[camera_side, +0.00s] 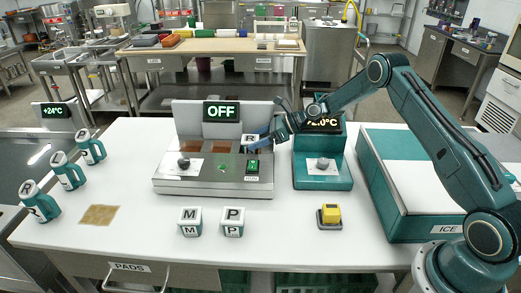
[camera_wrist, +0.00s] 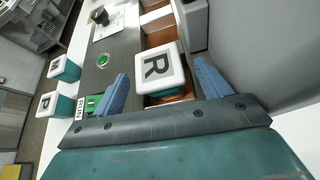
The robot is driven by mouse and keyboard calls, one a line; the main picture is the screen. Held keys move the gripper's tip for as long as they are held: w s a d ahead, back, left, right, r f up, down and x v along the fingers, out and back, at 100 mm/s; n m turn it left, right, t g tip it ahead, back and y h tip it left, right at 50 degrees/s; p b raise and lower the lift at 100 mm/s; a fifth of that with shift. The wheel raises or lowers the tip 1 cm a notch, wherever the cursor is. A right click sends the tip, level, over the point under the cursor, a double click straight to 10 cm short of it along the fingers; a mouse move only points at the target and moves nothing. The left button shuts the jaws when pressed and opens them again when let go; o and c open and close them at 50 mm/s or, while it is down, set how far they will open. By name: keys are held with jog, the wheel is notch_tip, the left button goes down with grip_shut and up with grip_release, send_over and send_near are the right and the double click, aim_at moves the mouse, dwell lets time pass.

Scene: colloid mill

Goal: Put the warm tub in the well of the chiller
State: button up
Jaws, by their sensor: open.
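A white-topped tub marked R (camera_side: 249,141) sits at the right end of the row of brown bays at the back of a grey machine (camera_side: 170,186) whose display reads OFF. In the wrist view, the R tub (camera_wrist: 160,70) lies between the two blue fingers of my gripper (camera_wrist: 160,80), which is open with a finger on either side; contact cannot be told. In the side view my gripper (camera_side: 264,134) reaches in from the right. The teal chiller (camera_side: 322,182), with a knob, stands right of the machine. My arm partly covers its temperature display, and its well is not clearly visible.
Tubs marked M (camera_side: 190,222) and P (camera_side: 232,222) stand in front of the machine. A yellow button (camera_side: 330,214) is near the chiller. A teal ICE box (camera_side: 405,229) fills the right. Several lettered jugs (camera_side: 68,172) and a brown pad (camera_side: 100,215) are left.

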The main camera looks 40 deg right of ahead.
jog(key=shift+r, duration=0.15)
jog(key=shift+s+d+r, duration=0.1)
jog(key=shift+d, duration=0.05)
jog(key=v, duration=1.1)
jog(key=shift+s+d, duration=0.2)
jog(key=shift+s, duration=0.05)
jog(key=shift+r, duration=0.1)
jog(key=s+a+r+n+g+h, duration=0.1)
jog(key=s+a+r+n+h, duration=0.2)
jog(key=s+a+r+n, duration=0.4)
jog(key=s+a+r+n+g+h, duration=0.1)
jog(key=s+a+r+n+h, duration=0.1)
jog(key=s+a+r+n, duration=0.5)
jog(key=s+r+n+h, duration=0.2)
jog(key=s+n, duration=0.5)
jog(key=s, duration=0.5)
jog(key=s+d+r+n+h, duration=0.1)
jog(key=s+n, duration=0.5)
jog(key=s, duration=0.6)
jog(key=shift+s+d+r+n+g+h, duration=0.2)
jog(key=shift+s+r+n+g+h, duration=0.1)
jog(key=shift+r+n+h, duration=0.25)
